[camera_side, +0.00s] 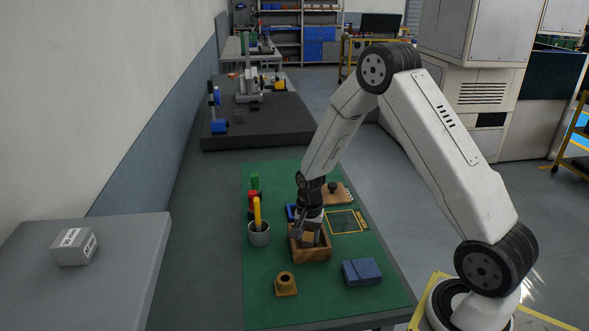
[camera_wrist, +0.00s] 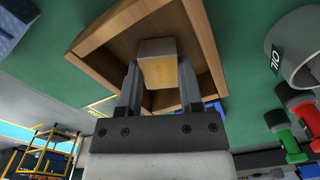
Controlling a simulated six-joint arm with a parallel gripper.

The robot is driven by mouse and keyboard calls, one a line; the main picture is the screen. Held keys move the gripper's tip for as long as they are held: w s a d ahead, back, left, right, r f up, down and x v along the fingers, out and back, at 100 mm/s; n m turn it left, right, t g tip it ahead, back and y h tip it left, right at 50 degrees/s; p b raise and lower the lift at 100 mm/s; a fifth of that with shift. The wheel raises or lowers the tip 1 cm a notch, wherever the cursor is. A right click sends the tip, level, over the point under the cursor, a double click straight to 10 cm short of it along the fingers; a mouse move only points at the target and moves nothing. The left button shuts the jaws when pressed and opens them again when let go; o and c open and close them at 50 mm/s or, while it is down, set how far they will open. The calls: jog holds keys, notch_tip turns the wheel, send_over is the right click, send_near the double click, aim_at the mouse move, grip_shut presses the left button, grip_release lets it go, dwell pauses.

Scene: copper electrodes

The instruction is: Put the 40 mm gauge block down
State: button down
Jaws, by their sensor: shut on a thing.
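The gauge block (camera_wrist: 157,68) is a grey block with a tan-lit face, held between the two fingers of my gripper (camera_wrist: 158,92) in the wrist view. The block is over or inside an open wooden box (camera_wrist: 88,45); I cannot tell whether it touches the box floor. In the side view my gripper (camera_side: 310,228) points down at the wooden box (camera_side: 312,254) on the green mat (camera_side: 330,290). The fingers are shut on the block, and its lower part is hard to make out there.
A grey cup (camera_side: 259,235) with a yellow-handled tool stands left of the box. A blue case (camera_side: 361,271) lies to the right, and a brass flanged piece (camera_side: 286,283) in front. A yellow-outlined rectangle (camera_side: 346,222) on the mat looks empty. A wooden board (camera_side: 340,193) lies behind.

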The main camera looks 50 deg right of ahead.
aim_at(308, 240)
jog(key=shift+f, duration=0.1)
jog(key=c, duration=0.5)
grip_release()
jog(key=shift+c, duration=0.2)
notch_tip(308, 240, up, 12)
dwell(0.7)
jog(key=s+a+n+t, duration=0.2)
jog(key=s+a+n, duration=0.9)
jog(key=a+n, duration=0.1)
jog(key=shift+s+a+r+n+t, duration=0.35)
jog(key=shift+s+r+n, duration=0.1)
jog(key=shift+n, duration=0.35)
